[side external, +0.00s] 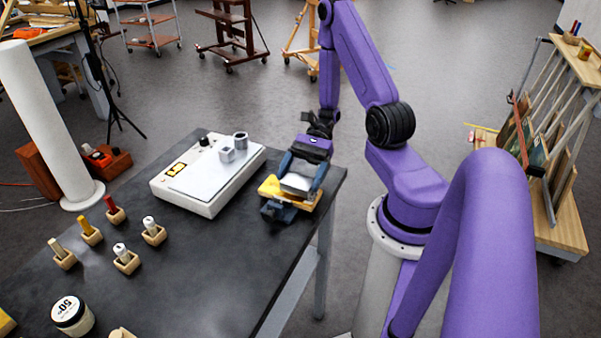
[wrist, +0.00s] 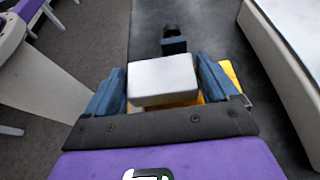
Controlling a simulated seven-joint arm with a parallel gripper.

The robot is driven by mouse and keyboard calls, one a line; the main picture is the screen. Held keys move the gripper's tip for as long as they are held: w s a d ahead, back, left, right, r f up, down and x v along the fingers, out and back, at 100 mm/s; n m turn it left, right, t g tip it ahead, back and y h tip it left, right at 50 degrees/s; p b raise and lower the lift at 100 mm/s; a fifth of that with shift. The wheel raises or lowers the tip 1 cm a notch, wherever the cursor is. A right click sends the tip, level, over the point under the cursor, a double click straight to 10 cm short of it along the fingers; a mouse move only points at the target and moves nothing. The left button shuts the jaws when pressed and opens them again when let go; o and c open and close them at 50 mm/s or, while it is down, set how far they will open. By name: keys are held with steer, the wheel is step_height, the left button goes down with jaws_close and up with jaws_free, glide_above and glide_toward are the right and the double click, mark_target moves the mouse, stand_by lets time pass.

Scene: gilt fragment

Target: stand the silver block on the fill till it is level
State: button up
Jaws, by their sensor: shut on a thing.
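The silver block (side external: 297,183) is a pale, flat-topped block between the two blue fingers of my gripper (side external: 300,180). In the wrist view, the block (wrist: 162,78) spans the space between the fingers, and my gripper (wrist: 164,86) is shut on it. A yellow piece (side external: 268,186), seemingly the gilt fragment, lies beneath the block on a wood-coloured support near the table's right edge. The yellow also shows beside and below the block in the wrist view (wrist: 231,74). The fill is hidden under the block. I cannot tell whether the block touches it.
A dark blue clamp-like part (side external: 278,212) sits at the fragment's front. A white instrument box (side external: 205,182) bearing small grey pieces stands to the left. Several wooden holders with coloured tools and a jar (side external: 71,315) stand farther left. The dark tabletop (side external: 215,265) in front is clear.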

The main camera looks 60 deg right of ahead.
steer(key=shift+f, duration=0.55)
stand_by(0.4)
steer(key=o, duration=1)
steer(key=shift+o, duration=0.2)
steer(key=v, duration=1.7)
step_height(320, 180, up, 5)
steer(key=n+g+h, duration=0.6)
steer(key=n+h, duration=0.5)
steer(key=n, duration=0.4)
glide_above(295, 183)
steer(key=s+a+r+n+t+h, duration=0.2)
steer(key=s+a+n+t, duration=0.4)
steer(key=s+a+n, duration=0.5)
steer(key=shift+r+n, duration=0.65)
steer(key=shift+n, duration=1.65)
